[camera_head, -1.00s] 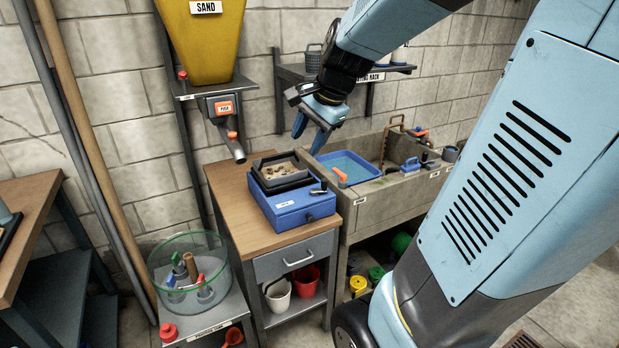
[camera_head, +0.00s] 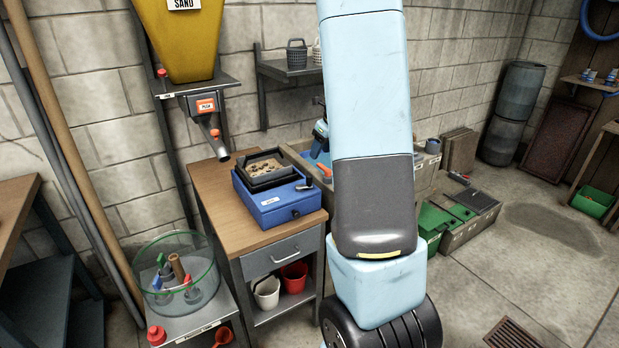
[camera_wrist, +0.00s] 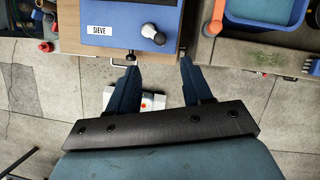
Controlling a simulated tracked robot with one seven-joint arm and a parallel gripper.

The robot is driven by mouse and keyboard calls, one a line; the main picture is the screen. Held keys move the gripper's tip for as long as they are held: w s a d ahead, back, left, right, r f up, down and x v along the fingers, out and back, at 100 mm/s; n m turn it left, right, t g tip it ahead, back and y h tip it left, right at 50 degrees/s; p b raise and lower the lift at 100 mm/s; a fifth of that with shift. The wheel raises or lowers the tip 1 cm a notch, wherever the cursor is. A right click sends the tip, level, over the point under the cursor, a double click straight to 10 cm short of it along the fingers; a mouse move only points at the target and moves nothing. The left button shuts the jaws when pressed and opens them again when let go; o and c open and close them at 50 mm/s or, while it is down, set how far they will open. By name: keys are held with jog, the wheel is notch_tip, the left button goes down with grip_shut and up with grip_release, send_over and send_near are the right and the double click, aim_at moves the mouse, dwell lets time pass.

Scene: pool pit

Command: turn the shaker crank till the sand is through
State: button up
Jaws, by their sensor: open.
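The blue sieve shaker (camera_head: 262,210) stands on the wooden bench top. A black-framed tray (camera_head: 252,187) on top of it holds sand with dark bits (camera_head: 268,168). The crank (camera_head: 307,187) is a short dark handle on its right side. In the wrist view the shaker's labelled face (camera_wrist: 105,30) is at the top, with the crank's rounded knob (camera_wrist: 151,32) near its right. My gripper (camera_wrist: 158,66) is open and empty; its two blue fingers point towards the shaker, below the knob in picture and apart from it. In the head view my arm hides most of the gripper.
A yellow sand hopper (camera_head: 182,40) with a spout (camera_head: 215,140) hangs left of the shaker. A sink with a blue basin (camera_wrist: 265,10) is to the right. A glass tub (camera_head: 178,278) sits low at left. A drawer handle (camera_head: 283,257) projects below the bench top.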

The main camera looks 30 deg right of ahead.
aim_at(310, 175)
jog(key=x, duration=1.3)
jog(key=shift+w+f, duration=0.2)
jog(key=shift+f, duration=0.1)
jog(key=shift+a, duration=0.1)
grip_shut()
